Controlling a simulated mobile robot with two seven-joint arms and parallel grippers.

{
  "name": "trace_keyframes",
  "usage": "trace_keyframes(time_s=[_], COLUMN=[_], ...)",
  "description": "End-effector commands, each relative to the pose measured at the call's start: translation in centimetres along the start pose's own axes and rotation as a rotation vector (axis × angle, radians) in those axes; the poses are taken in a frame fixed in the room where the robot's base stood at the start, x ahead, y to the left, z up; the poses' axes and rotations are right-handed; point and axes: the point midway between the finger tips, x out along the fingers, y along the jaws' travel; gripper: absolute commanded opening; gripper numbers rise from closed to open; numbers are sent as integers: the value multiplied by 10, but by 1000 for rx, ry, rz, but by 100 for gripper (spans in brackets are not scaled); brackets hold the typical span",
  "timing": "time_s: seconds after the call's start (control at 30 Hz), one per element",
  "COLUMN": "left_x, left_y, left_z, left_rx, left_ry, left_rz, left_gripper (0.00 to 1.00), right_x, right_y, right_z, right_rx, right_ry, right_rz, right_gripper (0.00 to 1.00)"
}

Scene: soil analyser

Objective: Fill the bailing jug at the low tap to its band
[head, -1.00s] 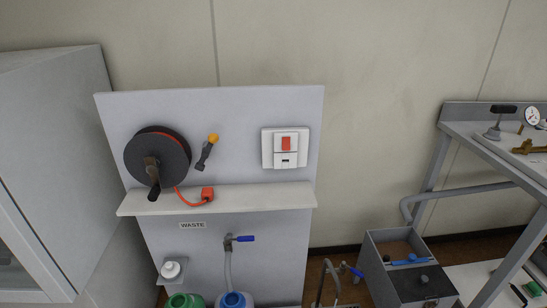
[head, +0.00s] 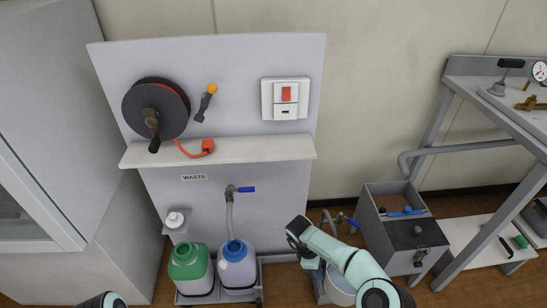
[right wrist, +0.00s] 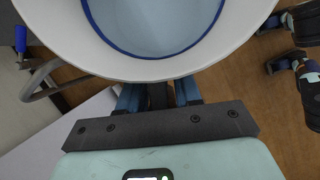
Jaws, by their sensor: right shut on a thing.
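The white bailing jug (head: 341,291) is partly hidden by my right arm in the head view. The right wrist view shows its wide rim (right wrist: 150,72) and a blue band inside. The inside is pale blue; I cannot tell whether it holds water. My right gripper (head: 320,272) is shut on the jug, its fingers (right wrist: 158,95) below the rim. The low tap, with a blue lever (head: 350,221), stands just behind the jug in the head view. In the right wrist view the tap's grey spout (right wrist: 38,82) is left of the rim. My left gripper is out of view.
A grey box (head: 385,238) stands right of the tap, near a metal bench (head: 500,125). A green container (head: 188,262) and a white-blue one (head: 237,268) stand under the WASTE panel (head: 194,177). A white cabinet (head: 60,140) is at left. Wooden floor shows between.

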Motion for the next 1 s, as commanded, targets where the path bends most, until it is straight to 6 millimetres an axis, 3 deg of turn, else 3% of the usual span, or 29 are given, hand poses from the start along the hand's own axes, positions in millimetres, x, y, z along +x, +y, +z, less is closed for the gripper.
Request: trace_keyframes(time_s=[0.03, 0.2, 0.4, 0.43, 0.57, 1.0], left_x=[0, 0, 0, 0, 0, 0], left_y=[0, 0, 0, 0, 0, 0], left_z=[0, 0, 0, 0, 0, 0], left_rx=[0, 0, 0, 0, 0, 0], left_ry=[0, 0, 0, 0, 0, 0], left_rz=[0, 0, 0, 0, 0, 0], left_gripper=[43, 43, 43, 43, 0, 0], right_x=[-25, -84, -127, -131, -140, -142], right_y=[1, -11, -26, -28, -32, -33], right_z=[17, 58, 88, 90, 97, 98], right_rx=[51, 191, 287, 295, 317, 321], right_ry=[1, 0, -1, -1, -2, -2], right_rz=[-10, -72, -116, -120, -130, -132], right_gripper=[0, 0, 0, 0, 0, 0])
